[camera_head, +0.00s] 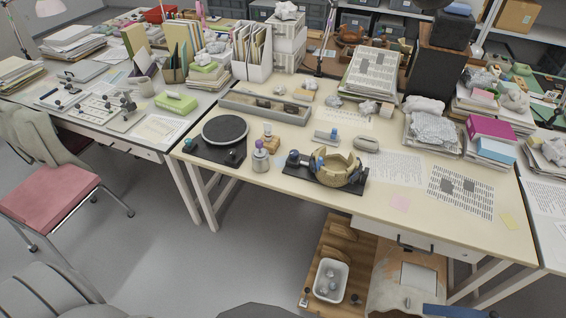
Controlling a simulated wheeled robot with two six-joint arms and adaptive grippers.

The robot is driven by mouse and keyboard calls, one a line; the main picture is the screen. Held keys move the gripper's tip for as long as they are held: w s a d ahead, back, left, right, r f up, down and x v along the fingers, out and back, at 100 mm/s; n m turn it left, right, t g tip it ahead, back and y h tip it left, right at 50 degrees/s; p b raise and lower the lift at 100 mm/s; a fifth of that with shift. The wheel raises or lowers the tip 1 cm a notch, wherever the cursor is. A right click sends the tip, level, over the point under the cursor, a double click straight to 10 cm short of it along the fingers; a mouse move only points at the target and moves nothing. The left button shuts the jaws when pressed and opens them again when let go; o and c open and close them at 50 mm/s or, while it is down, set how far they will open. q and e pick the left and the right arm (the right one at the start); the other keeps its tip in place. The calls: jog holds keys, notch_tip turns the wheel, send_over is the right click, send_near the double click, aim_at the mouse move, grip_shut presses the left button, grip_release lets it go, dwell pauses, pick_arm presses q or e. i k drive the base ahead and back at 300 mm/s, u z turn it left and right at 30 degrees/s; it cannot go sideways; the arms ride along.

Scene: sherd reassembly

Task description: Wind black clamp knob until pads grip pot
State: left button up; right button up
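A tan broken pot (341,170) with a jagged rim stands on a black clamp base (300,176) near the front edge of the cream table. The black clamp knob (293,158) is at the left end of the clamp. A blue pad (319,162) shows at the pot's left side. I cannot tell whether it touches the pot. The far side of the pot and any pad there are not clear at this size. Neither of my grippers is in view.
A black round turntable (225,130) and a grey bottle with a purple top (260,157) stand left of the clamp. A long grey tray (265,105) lies behind. Printed sheets (395,168) lie to the right. A pink chair (48,198) is at left.

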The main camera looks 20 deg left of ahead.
aim_at(294, 153)
jog(key=u, duration=1.25)
jog(key=i, duration=0.85)
jog(key=u, duration=0.05)
